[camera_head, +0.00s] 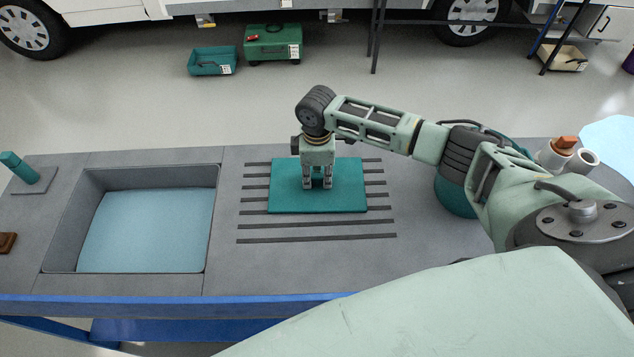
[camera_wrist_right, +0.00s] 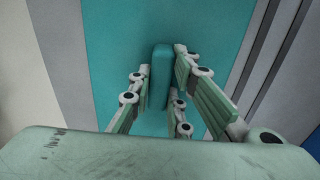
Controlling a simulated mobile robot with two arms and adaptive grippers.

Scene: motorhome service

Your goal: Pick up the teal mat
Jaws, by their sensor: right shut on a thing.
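The teal mat (camera_head: 345,193) lies flat over the dark slats of the grey worktop, in the middle of the head view. My right gripper (camera_head: 318,184) comes down from above onto it, near its centre. In the right wrist view the mat (camera_wrist_right: 110,45) fills the middle, with a raised teal grip (camera_wrist_right: 161,65) standing on it. My right gripper's fingers (camera_wrist_right: 160,90) are on both sides of this raised grip and shut on it. Whether the mat's underside touches the slats cannot be told. My left gripper does not show.
The worktop (camera_head: 225,260) has a sunken basin (camera_head: 145,230) with a light blue floor on the left. Dark slats (camera_head: 315,239) run in front of the mat. A teal round container (camera_head: 455,196) stands at right, partly behind my arm. A blue rail (camera_head: 150,306) edges the front.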

